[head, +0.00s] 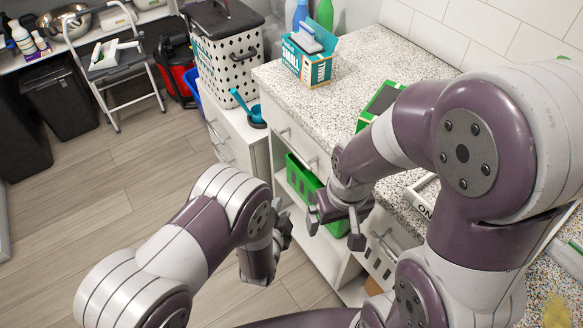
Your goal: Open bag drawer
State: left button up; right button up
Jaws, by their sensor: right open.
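White drawers show under the speckled counter. One drawer front (297,147) with a metal handle is at the centre, above an open shelf. Another drawer (384,245) with a handle is at lower right, partly hidden by my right arm. Both look shut. No label shows which is the bag drawer. My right gripper (335,230) is open and empty, its fingers spread in front of the cabinet, just left of the lower right drawer. My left gripper (262,262) hangs over the floor left of the cabinet, apart from it; its fingers are turned away and its opening is unclear.
A green basket (303,182) sits on the open shelf near my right gripper. A teal box (307,62) stands on the counter (375,52). A white dotted bin (228,65) and blue scoop (257,118) stand at left. Floor (90,215) at left is clear.

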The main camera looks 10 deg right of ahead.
aim_at(291, 148)
pick_arm(q)
notch_tip(291, 148, up, 7)
jog(key=w+d+m+t+h, duration=0.1)
jog(key=w+m+t+h, duration=0.1)
jog(key=m+t, duration=0.35)
jog(key=shift+n+t, duration=0.35)
jog(key=shift+t, duration=0.1)
jog(key=x, duration=1.2)
jog(key=shift+s+d+b, duration=0.25)
jog(key=shift+d+b, duration=0.1)
grip_shut()
